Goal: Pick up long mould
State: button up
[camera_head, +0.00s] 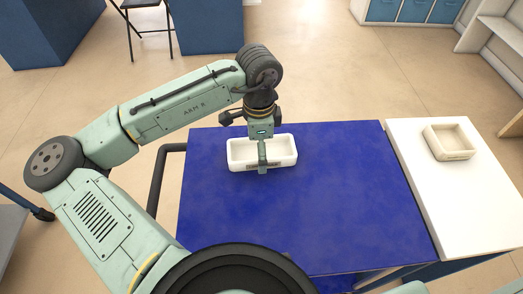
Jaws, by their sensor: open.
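The long mould (286,157) is a cream-white rectangular tray with raised walls. It sits near the far edge of the blue table top (300,220). My gripper (262,168) points down over the middle of the mould. A green finger shows in front of the mould's near wall, partly covering a dark label there. The other finger is hidden, and I cannot tell whether the gripper touches the mould. The gripper is open.
A squarer cream mould (449,154) sits on a white table (425,190) to the right. The blue table is clear around the long mould. A dark rail (157,180) runs along the left edge. Dark blue cabinets and a chair stand far behind.

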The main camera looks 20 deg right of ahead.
jog(key=shift+f, duration=0.2)
jog(key=shift+c, duration=0.5)
jog(key=c, duration=1.4)
